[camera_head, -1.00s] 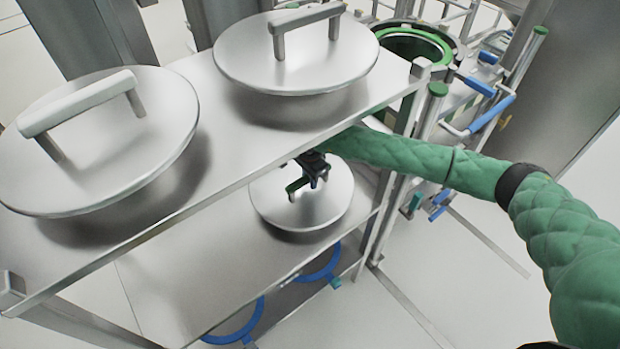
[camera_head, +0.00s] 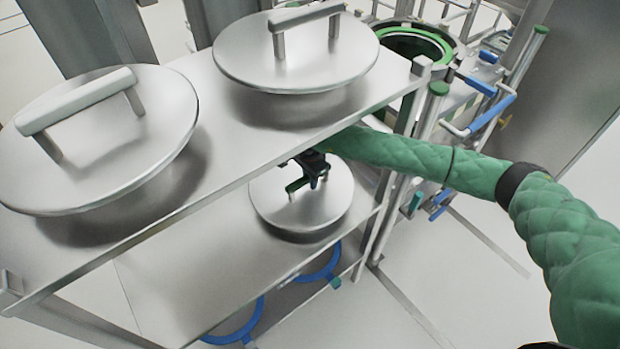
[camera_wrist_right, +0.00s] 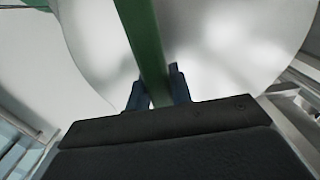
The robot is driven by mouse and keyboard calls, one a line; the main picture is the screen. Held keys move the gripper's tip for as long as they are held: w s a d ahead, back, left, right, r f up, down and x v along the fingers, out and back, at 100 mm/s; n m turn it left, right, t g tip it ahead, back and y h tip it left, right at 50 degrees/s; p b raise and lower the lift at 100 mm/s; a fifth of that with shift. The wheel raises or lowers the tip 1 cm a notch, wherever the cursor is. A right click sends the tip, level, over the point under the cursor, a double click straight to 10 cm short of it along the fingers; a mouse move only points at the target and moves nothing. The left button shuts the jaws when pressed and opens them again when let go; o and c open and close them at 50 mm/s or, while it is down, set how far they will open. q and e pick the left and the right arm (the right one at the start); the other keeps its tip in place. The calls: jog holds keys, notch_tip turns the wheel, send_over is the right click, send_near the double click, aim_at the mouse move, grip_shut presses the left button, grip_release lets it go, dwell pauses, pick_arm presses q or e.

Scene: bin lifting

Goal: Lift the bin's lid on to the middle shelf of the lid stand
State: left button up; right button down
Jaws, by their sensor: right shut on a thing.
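The bin's lid (camera_head: 325,206) is a round metal disc with a green handle. It is at the middle shelf (camera_head: 200,262) of the lid stand, towards the shelf's right end, under the top shelf. A dark shadow shows below its front rim; I cannot tell whether it touches the shelf. My right gripper (camera_head: 305,185) is shut on the green handle, and its arm reaches in from the right. The wrist view shows the right gripper (camera_wrist_right: 158,85) with its fingers on both sides of the green handle (camera_wrist_right: 146,45). My left gripper is not in view.
Two large lids with bar handles sit on the top shelf (camera_head: 215,105), a left lid (camera_head: 125,150) and a right lid (camera_head: 345,65). Blue rings (camera_head: 240,325) show on a lower level. An open green-rimmed bin (camera_head: 447,50) stands behind right, near blue-handled frames (camera_head: 490,112).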

jog(key=c, duration=1.2)
grip_release()
jog(key=shift+r, duration=0.15)
jog(key=shift+o, duration=0.2)
jog(key=shift+s+f, duration=0.1)
jog(key=shift+f, duration=0.1)
jog(key=shift+r, duration=0.25)
notch_tip(320, 180, up, 8)
jog(key=shift+f, duration=0.2)
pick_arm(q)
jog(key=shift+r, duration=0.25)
